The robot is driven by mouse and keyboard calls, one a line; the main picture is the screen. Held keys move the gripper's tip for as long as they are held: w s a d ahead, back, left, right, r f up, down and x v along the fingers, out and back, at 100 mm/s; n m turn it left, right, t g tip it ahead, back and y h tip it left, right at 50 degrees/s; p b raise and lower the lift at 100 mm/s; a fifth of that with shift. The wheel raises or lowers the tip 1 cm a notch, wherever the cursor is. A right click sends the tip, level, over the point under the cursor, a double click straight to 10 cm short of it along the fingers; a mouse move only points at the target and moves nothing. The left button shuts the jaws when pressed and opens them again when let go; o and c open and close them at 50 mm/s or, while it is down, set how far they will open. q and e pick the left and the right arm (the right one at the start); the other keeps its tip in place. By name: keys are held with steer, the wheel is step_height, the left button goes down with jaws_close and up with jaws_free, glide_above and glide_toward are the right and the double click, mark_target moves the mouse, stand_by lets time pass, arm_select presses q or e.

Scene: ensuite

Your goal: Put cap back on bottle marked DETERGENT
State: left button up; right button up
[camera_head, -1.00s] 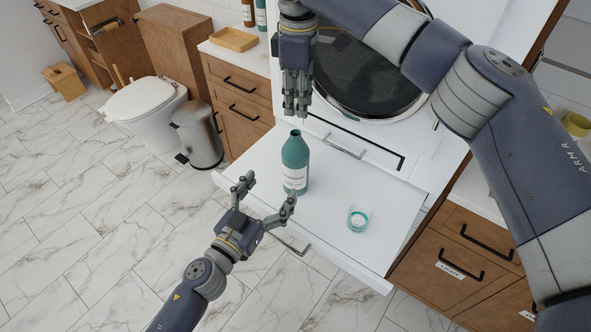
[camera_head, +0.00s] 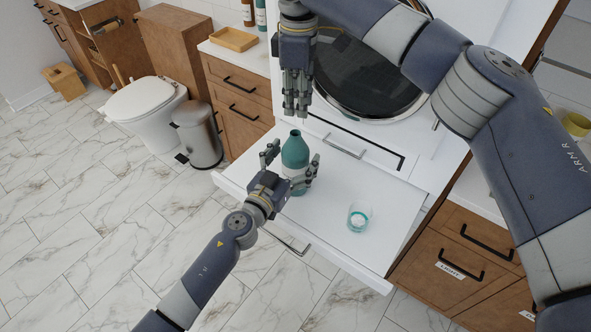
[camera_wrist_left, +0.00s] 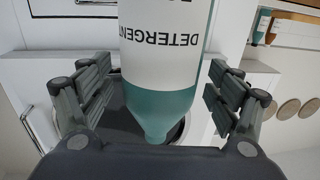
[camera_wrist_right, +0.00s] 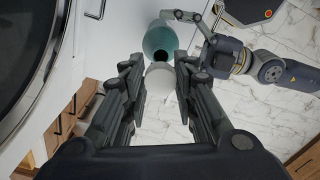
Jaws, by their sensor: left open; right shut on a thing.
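The teal bottle (camera_head: 295,148) stands upright on the white pull-out shelf (camera_head: 335,190), its mouth uncapped. Its label reads DETERGENT in the left wrist view (camera_wrist_left: 165,55), where it appears upside down. My left gripper (camera_head: 292,163) is open with its fingers on either side of the bottle. The left wrist view shows gaps between both fingers and the bottle. My right gripper (camera_head: 296,112) points down above the bottle's mouth. It is shut on a whitish round cap (camera_wrist_right: 159,80), which shows between its fingers in the right wrist view, apart from the bottle.
A clear cup (camera_head: 358,217) with a teal band stands on the shelf to the right of the bottle. The washing machine with a round dark door (camera_head: 370,75) is behind. A steel bin (camera_head: 197,133) and a toilet (camera_head: 148,108) stand at left on open marble floor.

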arm_select(q)
steer(key=c, duration=1.6)
arm_select(e)
glide_above(298, 133)
steer(key=shift+f, duration=2.45)
steer(key=shift+f, duration=0.1)
steer(key=shift+f, duration=0.8)
steer(key=shift+f, duration=0.55)
